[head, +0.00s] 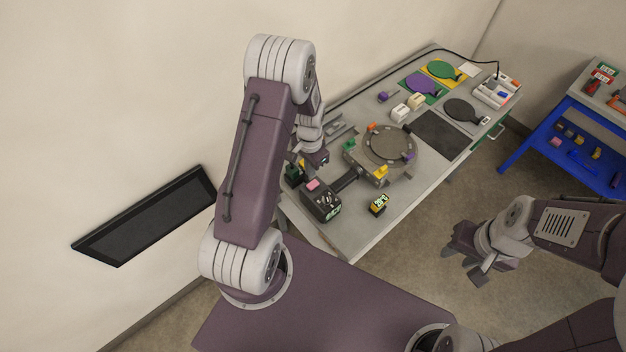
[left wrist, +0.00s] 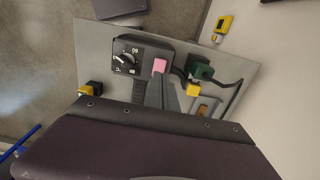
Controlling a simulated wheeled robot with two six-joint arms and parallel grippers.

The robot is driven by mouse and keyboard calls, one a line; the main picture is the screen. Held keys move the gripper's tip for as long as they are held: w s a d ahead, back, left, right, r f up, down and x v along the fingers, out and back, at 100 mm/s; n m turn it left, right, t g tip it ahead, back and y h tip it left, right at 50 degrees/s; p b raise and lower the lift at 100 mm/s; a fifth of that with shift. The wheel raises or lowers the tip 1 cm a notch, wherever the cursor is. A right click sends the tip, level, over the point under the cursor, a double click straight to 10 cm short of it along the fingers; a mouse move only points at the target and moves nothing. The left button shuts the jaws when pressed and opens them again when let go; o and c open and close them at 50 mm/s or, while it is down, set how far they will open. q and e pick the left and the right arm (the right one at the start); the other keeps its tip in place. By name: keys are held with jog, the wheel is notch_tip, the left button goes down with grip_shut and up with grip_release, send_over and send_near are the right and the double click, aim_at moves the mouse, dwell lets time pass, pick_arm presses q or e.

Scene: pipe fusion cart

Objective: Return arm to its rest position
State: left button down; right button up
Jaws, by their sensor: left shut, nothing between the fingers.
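My left arm rises from my base and bends over toward the near end of the grey table (head: 340,222). Its gripper (head: 301,170) is small and partly hidden behind the arm, close to the black control box (head: 322,203) with a pink button (head: 313,184). In the left wrist view the shut, empty fingers (left wrist: 161,82) point at the pink button (left wrist: 159,66) on the box (left wrist: 137,54); I cannot tell whether they touch it. My right gripper (head: 464,258) is open and empty, in the air to the right of the table.
A round fixture (head: 388,146) with coloured clamps stands mid-table. Paddle-shaped plates (head: 464,110), small blocks (head: 400,112) and a white power strip (head: 497,92) lie farther back. A yellow-black display (head: 379,204) sits near the front edge. A blue-framed cart (head: 560,130) stands right. A wall is close left.

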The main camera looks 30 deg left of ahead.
aim_at(317, 182)
pick_arm(q)
jog(key=shift+f, duration=0.15)
